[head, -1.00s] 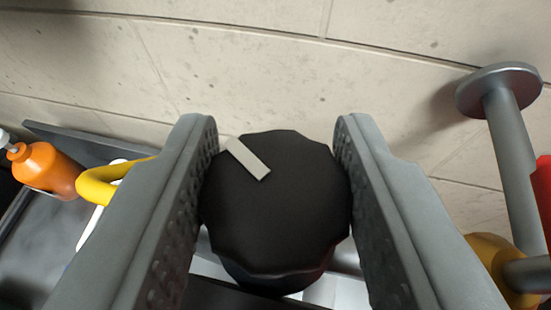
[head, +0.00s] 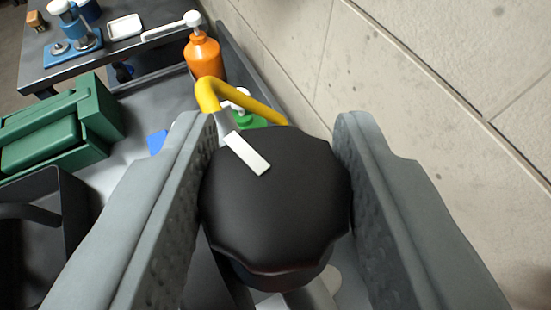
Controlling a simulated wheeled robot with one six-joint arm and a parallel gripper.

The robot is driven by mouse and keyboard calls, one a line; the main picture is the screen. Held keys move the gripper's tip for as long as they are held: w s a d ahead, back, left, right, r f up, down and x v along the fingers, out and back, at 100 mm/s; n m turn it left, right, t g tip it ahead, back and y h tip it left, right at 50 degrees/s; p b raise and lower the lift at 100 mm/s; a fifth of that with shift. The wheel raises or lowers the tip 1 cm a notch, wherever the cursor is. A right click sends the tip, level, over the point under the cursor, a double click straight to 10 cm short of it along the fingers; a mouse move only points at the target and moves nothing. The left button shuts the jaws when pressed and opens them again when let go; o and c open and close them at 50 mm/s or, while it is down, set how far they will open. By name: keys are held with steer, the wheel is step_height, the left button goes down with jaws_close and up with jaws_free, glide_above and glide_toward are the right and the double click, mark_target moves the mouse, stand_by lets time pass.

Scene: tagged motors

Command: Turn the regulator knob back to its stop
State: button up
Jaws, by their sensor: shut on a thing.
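The regulator knob (head: 275,205) is black with a scalloped edge and fills the middle of the head view. A pale pointer mark (head: 247,153) lies on its top face, toward the upper left. My gripper (head: 276,190) is shut on the knob, with one grey finger touching it on each side. The knob's underside and most of the body below it are hidden; part of a grey cylindrical piece shows beneath.
A concrete wall (head: 440,75) runs along the right. A yellow bent handle (head: 207,97) and an orange bottle (head: 204,57) stand just beyond the knob. A green toolbox (head: 60,128) is at left, with a table (head: 110,48) behind it.

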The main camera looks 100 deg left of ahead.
steer(key=shift+n+g, duration=0.6)
steer(key=shift+g, duration=0.1)
steer(key=shift+n+g, duration=0.3)
steer(key=shift+g, duration=0.1)
steer(key=o, duration=1)
